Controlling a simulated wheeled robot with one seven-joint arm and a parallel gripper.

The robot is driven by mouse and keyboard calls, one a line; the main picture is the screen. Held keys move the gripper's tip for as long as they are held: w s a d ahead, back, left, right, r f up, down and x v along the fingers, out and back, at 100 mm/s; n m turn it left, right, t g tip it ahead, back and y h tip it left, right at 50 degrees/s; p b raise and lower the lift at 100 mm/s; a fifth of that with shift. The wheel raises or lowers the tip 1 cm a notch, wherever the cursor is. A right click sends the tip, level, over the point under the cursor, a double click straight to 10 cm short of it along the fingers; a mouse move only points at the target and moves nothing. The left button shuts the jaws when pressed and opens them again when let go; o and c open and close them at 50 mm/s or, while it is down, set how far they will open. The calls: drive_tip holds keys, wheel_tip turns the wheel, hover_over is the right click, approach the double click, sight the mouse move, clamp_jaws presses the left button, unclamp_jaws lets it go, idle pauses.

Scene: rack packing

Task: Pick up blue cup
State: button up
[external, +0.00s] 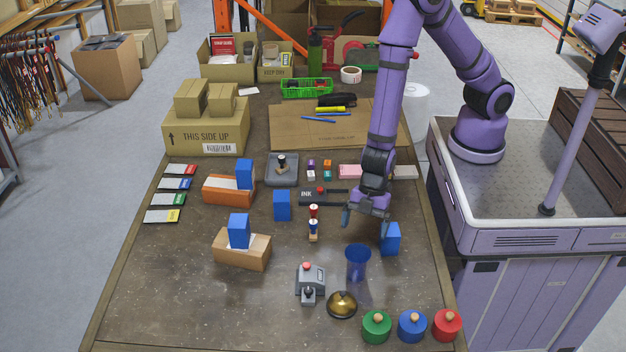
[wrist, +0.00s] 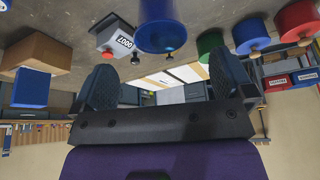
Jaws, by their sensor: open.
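The blue cup (external: 358,263) is translucent and stands upright on the right front part of the table. It also shows in the wrist view (wrist: 160,30) at the top middle, beyond the fingertips. My gripper (external: 366,222) is above the table, behind the cup as the external view shows it. Its two fingers (wrist: 165,82) are spread apart with nothing between them. The gripper and the cup are apart.
A blue block (external: 391,239) stands just right of my gripper. A stamp (external: 313,222) stands to its left. A grey device (external: 309,281), a brass bell (external: 342,304) and green (external: 376,326), blue (external: 412,325) and red (external: 447,324) round containers are near the cup.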

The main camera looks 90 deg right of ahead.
sight(357, 259)
drive_tip(key=x, duration=1)
drive_tip(key=c, duration=0.9)
